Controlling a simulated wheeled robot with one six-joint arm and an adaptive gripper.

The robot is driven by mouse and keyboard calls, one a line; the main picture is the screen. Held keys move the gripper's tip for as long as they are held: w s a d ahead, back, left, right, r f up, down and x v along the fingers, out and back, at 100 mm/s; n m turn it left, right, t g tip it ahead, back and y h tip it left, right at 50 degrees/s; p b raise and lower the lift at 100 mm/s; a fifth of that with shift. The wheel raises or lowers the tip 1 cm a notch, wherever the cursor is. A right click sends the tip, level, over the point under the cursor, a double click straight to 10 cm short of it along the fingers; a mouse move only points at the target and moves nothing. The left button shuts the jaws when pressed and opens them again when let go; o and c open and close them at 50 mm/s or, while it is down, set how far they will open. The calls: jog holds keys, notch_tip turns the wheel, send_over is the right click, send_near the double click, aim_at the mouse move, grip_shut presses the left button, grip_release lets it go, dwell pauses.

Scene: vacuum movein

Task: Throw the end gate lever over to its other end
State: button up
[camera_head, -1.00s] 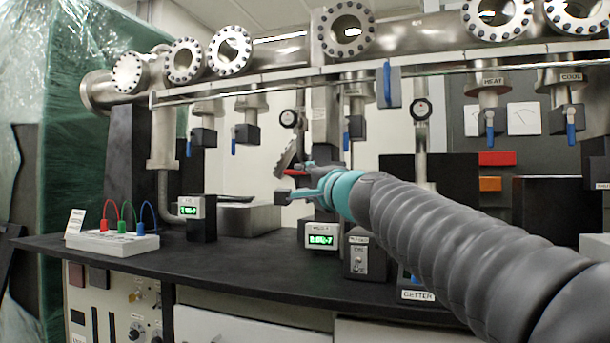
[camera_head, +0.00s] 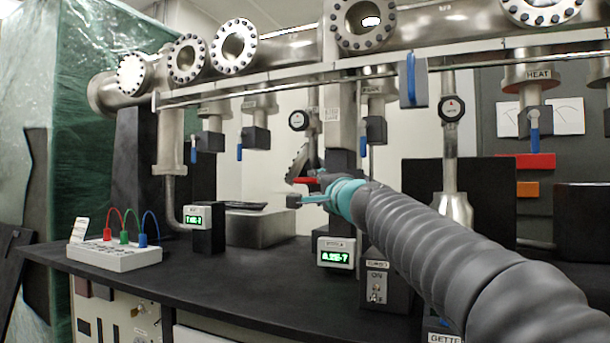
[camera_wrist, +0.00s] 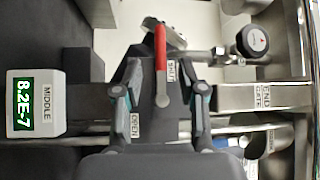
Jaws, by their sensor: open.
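The end gate lever (camera_wrist: 160,48) is a red handle on a dark block. In the wrist view it points to the top of the picture, with its pivot end between my fingers. The SHUT label (camera_wrist: 172,71) is beside it; the OPEN label (camera_wrist: 134,125) is lower left. An END GATE label (camera_wrist: 264,97) is on the metal to the right. My gripper (camera_wrist: 160,95) is open, with one finger on each side of the lever's lower part and a visible gap on both sides. In the head view the red lever (camera_head: 306,181) shows just beside my gripper (camera_head: 314,192).
A MIDDLE gauge (camera_wrist: 35,103) is left in the wrist view. A round dial (camera_wrist: 252,41) is upper right. In the head view, pipework (camera_head: 290,52) runs overhead, and a green-lit display (camera_head: 336,253) and switch box (camera_head: 386,285) stand on the black bench (camera_head: 265,285) below my arm.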

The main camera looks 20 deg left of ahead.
aim_at(307, 180)
jog(key=p+x, duration=0.2)
jog(key=x, duration=0.3)
jog(key=shift+w+a+r+p, duration=0.15)
jog(key=shift+a+p, duration=0.05)
jog(key=shift+p, duration=0.15)
jog(key=shift+p+x, duration=0.4)
jog(key=shift+x, duration=0.5)
jog(key=shift+c, duration=0.2)
grip_shut()
